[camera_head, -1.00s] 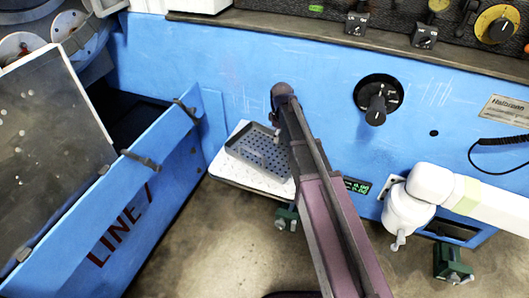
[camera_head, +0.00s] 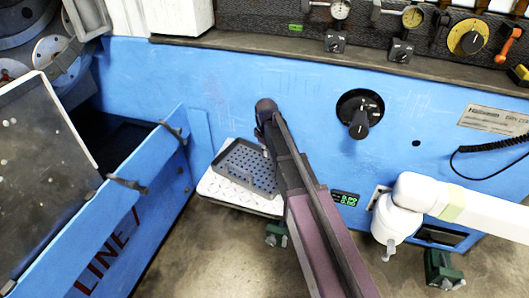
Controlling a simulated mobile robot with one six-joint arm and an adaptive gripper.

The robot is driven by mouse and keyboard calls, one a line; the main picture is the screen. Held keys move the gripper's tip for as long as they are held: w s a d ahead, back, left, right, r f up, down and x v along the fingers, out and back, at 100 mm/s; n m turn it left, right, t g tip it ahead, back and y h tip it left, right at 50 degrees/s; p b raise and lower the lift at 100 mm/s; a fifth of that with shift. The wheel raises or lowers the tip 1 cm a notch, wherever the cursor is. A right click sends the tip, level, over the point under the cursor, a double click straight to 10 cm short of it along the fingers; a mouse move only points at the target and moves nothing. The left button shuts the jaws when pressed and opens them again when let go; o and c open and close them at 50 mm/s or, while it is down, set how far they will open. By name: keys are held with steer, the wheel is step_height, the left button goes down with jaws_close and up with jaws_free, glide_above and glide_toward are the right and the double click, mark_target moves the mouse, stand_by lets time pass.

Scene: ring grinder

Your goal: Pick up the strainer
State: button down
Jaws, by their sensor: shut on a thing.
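The strainer (camera_head: 240,170) is a shallow grey rectangular tray with many holes. It is over the white tray (camera_head: 205,191) in front of the blue machine wall; whether it touches that tray I cannot tell. My dark, purple arm comes up from the bottom and covers the strainer's right side. My gripper (camera_head: 266,152) is at the strainer's upper right edge, shut on it. The jaws are mostly hidden by the arm, so the grip itself barely shows.
An open blue bin (camera_head: 135,215) with dark lettering stands close on the left. A black knob (camera_head: 360,112) sticks out of the blue wall. A white jointed device (camera_head: 405,205) stands to the right, with green clamps (camera_head: 440,270) below. Bare floor shows in front.

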steer(key=shift+r+p, duration=1.3)
steer(key=shift+r, duration=0.25)
steer(key=s+d, duration=0.1)
steer(key=s, duration=0.4)
steer(key=s+d, duration=0.2)
steer(key=s, duration=0.3)
steer(key=s+d+r+p, duration=0.1)
steer(key=s, duration=0.4)
steer(key=shift+s+d+r, duration=0.1)
steer(key=shift+s+d, duration=0.05)
steer(key=shift+s, duration=0.1)
steer(key=shift+a, duration=0.2)
